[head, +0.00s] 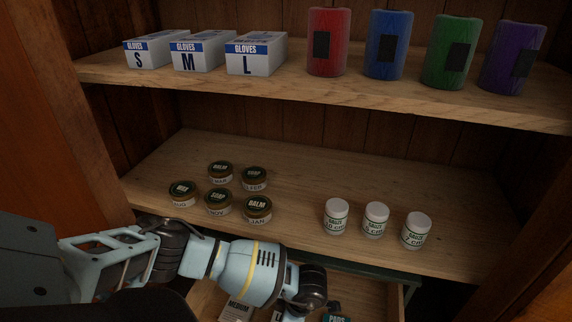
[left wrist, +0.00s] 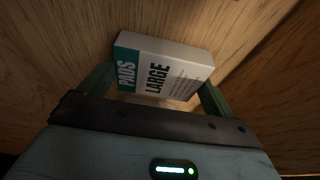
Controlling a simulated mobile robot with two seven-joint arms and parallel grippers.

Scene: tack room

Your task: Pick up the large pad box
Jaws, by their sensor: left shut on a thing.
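The large pad box (left wrist: 180,58) is white with a teal end, lettered PADS and LARGE, in the left wrist view. My left gripper (left wrist: 156,88) is shut on it, with one finger on each side. Wooden surfaces lie close around the box. In the head view my left arm reaches down into an open drawer (head: 395,300) below the shelves, and its fingertips are hidden. My right gripper is not in view.
A box lettered MEDIUM (head: 236,310) lies in the drawer left of my arm. On the lower shelf (head: 300,165) above stand several round tins (head: 218,202) and three white gauze jars (head: 376,220). Glove boxes (head: 255,55) and coloured rolls (head: 389,45) fill the upper shelf.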

